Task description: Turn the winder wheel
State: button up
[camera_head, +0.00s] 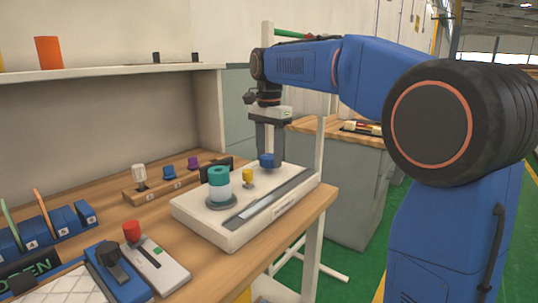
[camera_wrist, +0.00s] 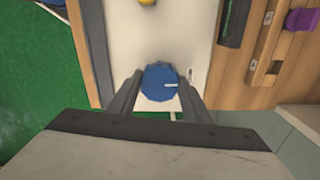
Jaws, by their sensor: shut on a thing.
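The winder is a white box (camera_head: 200,222) on the wooden bench, with a teal-topped spool (camera_head: 219,182), a small yellow peg (camera_head: 247,177) and a blue wheel (camera_head: 267,160) along its top. My gripper (camera_head: 268,152) points down over the blue wheel at the box's far end. In the wrist view, the round blue wheel (camera_wrist: 160,77) with a white mark near its right side sits between the two fingers. The fingers are shut on it. The yellow peg (camera_wrist: 148,2) shows at the top edge of that view.
A wooden rack (camera_head: 160,187) with several small parts stands behind the box. A blue device with a black knob (camera_head: 110,258) and a grey unit with a red knob (camera_head: 132,231) are at front left. Blue lettered bins (camera_head: 35,232) stand further left.

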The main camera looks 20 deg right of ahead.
jog(key=n, duration=0.4)
jog(key=shift+n, duration=0.3)
jog(key=n, duration=0.3)
jog(key=shift+d+n, duration=0.1)
jog(key=shift+n, duration=0.2)
jog(key=n, duration=0.4)
jog(key=shift+n, duration=0.3)
jog(key=n, duration=0.3)
jog(key=shift+d+n, duration=0.1)
jog(key=shift+n, duration=0.2)
jog(key=n, duration=1.3)
jog(key=shift+w+d+n, duration=0.1)
jog(key=shift+n, duration=0.2)
jog(key=o, duration=1.1)
jog(key=shift+c, duration=0.2)
